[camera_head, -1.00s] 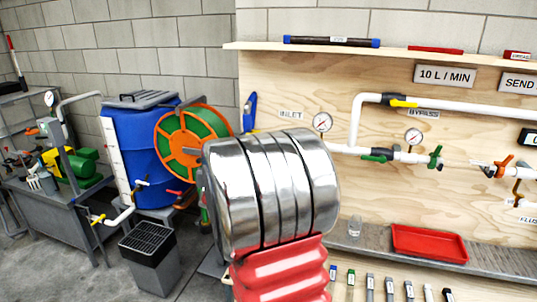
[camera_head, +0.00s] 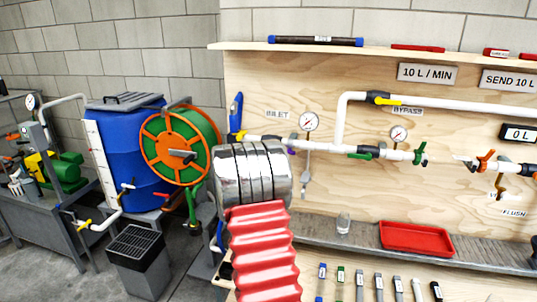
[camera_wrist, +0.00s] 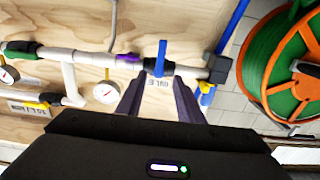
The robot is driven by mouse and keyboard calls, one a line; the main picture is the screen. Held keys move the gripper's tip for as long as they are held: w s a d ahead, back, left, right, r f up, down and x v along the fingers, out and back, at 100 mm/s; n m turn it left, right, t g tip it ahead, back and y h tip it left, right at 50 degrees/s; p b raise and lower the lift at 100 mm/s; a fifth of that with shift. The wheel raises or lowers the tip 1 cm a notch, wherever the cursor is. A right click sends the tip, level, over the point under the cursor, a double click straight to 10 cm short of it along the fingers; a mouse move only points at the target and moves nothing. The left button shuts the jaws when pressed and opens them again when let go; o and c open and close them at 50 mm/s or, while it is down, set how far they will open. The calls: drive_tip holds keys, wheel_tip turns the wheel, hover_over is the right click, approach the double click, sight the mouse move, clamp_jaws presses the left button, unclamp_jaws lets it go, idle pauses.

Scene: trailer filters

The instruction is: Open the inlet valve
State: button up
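The inlet valve shows in the wrist view as a blue lever handle (camera_wrist: 161,58) on a dark body in the white pipe, with the lever across the pipe. My gripper (camera_wrist: 158,84) is open and empty, its two dark fingers spread beneath the lever. The fingertips appear apart from it; the exact gap is hard to judge. The inlet label (camera_wrist: 157,84) shows between the fingers, and also in the head view (camera_head: 278,115).
A purple-handled fitting (camera_wrist: 128,58) and a gauge (camera_wrist: 106,93) are close beside the valve. A hose reel (camera_head: 180,145) and blue barrel (camera_head: 122,150) stand left of the board. A red tray (camera_head: 415,239) and a small glass (camera_head: 343,223) rest on the lower ledge.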

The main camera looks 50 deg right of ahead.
drive_tip(key=x, duration=1.3)
drive_tip(key=shift+w+d, duration=0.15)
drive_tip(key=shift+d, duration=0.2)
drive_tip(key=shift+c, duration=0.7)
clamp_jaws()
